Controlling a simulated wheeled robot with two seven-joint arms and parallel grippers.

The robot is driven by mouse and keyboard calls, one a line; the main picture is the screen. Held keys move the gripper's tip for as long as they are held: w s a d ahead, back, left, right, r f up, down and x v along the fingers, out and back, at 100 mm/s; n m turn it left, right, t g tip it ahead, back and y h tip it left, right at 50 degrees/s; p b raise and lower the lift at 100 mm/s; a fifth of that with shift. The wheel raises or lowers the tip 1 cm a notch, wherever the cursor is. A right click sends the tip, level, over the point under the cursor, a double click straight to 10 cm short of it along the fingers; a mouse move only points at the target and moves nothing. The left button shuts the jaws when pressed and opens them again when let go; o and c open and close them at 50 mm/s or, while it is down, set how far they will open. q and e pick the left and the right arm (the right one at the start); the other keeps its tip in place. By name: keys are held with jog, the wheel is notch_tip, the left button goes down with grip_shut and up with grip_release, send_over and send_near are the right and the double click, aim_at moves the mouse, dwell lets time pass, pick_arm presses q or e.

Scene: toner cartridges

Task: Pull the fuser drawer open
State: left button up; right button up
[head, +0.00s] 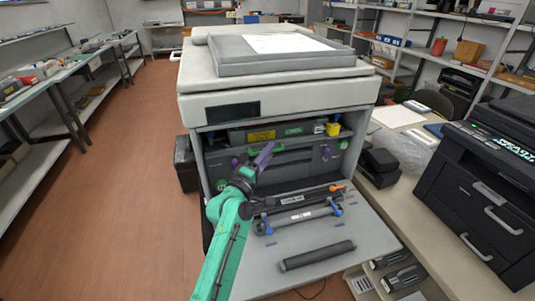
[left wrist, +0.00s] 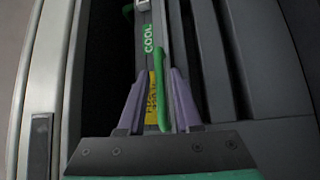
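The fuser drawer (head: 307,129) sits inside the printer's front opening, its dark front bearing a yellow label and a green label. A green handle bar (left wrist: 159,90) runs along its front in the left wrist view, beside the yellow label (left wrist: 151,100) and the green "COOL" marking. My left gripper (head: 264,155) is at the left part of the opening, just below the yellow label. In the left wrist view its purple fingers (left wrist: 157,85) are apart, one on each side of the bar, with a gap visible on the left. My right gripper is not in view.
The printer's lowered front door (head: 345,250) bears a dark roller (head: 317,256), a bar with blue ends (head: 297,217) and a dark cartridge. A black printer (head: 480,190) stands on the right bench. Open floor (head: 110,190) lies to the left.

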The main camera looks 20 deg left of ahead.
pick_arm(q)
grip_shut()
jog(key=shift+f, duration=0.1)
dwell(1.1)
